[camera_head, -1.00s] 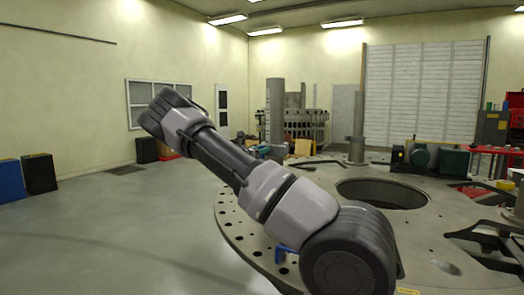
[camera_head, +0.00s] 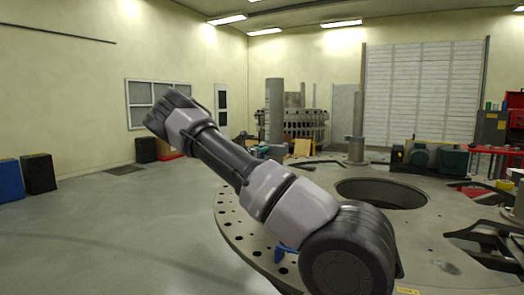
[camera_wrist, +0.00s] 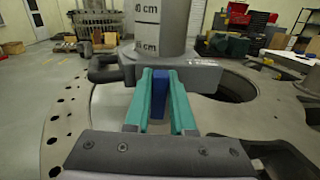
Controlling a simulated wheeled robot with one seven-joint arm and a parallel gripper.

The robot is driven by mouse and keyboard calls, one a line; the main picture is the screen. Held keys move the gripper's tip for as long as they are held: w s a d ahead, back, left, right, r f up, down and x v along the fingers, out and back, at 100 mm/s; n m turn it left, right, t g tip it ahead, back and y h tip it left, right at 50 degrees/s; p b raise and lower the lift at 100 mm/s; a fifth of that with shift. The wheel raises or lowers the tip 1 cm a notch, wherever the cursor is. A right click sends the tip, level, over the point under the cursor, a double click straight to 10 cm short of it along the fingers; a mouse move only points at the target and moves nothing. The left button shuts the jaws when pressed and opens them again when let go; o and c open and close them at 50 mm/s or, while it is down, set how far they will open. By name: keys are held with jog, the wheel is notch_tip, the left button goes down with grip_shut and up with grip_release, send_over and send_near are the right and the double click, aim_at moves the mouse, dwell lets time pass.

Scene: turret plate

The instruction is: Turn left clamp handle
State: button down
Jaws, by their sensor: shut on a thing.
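In the wrist view, my gripper (camera_wrist: 158,82) points forward with its two teal fingers on either side of a blue clamp handle (camera_wrist: 159,96). The fingers are shut on the handle, which stands between them. The grey clamp body (camera_wrist: 186,74) lies just beyond the fingertips, at the foot of a grey column marked in cm. In the head view my arm covers the gripper and most of the clamp area. A small blue part (camera_head: 281,254) shows beside my arm at the plate's edge; I cannot tell if it is the same handle.
The round turret plate (camera_head: 232,222) has a ring of holes and a large central opening (camera_head: 382,193). A grey post (camera_head: 357,137) stands at the back.

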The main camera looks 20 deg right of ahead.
jog(key=m, duration=0.4)
jog(key=shift+s+d+m, duration=0.15)
jog(key=shift+s+m, duration=0.1)
jog(key=shift+m, duration=0.05)
jog(key=shift+s+d+f+m, duration=0.15)
jog(key=shift+f+m, duration=0.1)
jog(key=shift+m, duration=1.9)
jog(key=shift+s+f+m, duration=0.1)
jog(key=shift+f+m, duration=0.15)
jog(key=shift+m, duration=1.85)
jog(key=shift+s+d+f+m, duration=0.15)
jog(key=shift+f+m, duration=0.1)
jog(key=shift+m, duration=1.9)
jog(key=c, duration=0.8)
grip_release()
jog(key=shift+a, duration=0.1)
jog(key=shift+o, duration=0.2)
